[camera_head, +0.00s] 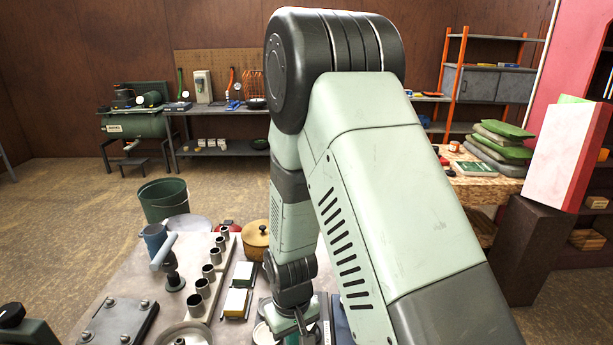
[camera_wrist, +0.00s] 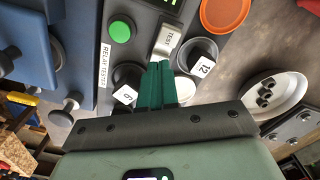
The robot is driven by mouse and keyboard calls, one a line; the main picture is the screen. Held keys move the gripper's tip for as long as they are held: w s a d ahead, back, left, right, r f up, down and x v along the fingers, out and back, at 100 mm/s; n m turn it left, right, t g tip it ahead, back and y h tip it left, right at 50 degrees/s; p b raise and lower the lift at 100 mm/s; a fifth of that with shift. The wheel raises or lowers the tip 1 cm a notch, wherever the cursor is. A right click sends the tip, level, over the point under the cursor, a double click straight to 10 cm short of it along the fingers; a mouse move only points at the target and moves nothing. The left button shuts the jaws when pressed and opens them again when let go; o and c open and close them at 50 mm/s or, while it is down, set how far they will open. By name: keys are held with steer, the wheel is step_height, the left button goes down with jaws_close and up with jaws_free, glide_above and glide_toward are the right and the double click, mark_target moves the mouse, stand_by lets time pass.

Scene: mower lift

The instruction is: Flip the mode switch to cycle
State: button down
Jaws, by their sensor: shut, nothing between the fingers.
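In the wrist view, a dark panel labelled RELAY TESTER (camera_wrist: 104,65) lies in front of my gripper. A light grey block marked TEST (camera_wrist: 167,40) sits on it, and I take this to be the mode switch. No "cycle" marking is readable. My gripper (camera_wrist: 160,66) has its green fingers together and empty, with the tips at the lower end of the TEST block. I cannot tell whether they touch it. In the head view my gripper (camera_head: 300,322) is low over the bench, and the arm hides most of the panel.
Beside the TEST block are a green button (camera_wrist: 121,31) and dark cups tagged 12 (camera_wrist: 203,67) and 6 (camera_wrist: 125,94). An orange round dish (camera_wrist: 224,12) and a white bowl (camera_wrist: 277,92) lie to the right. A row of metal cups (camera_head: 208,272) stands left of my arm.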

steer(key=shift+r, duration=2.4)
steer(key=s+d+r+m+t, duration=0.1)
steer(key=d+r, duration=0.3)
steer(key=r, duration=0.6)
steer(key=s+d+r+m+t, duration=0.1)
steer(key=d+r+m+t, duration=0.15)
steer(key=r, duration=0.75)
steer(key=s+d+r+m+t, duration=0.2)
steer(key=s+d+r, duration=0.5)
steer(key=s+r, duration=0.4)
steer(key=shift+s+d, duration=0.15)
steer(key=shift+s, duration=0.9)
steer(key=c, duration=1.8)
jaws_free()
steer(key=shift+c, duration=0.2)
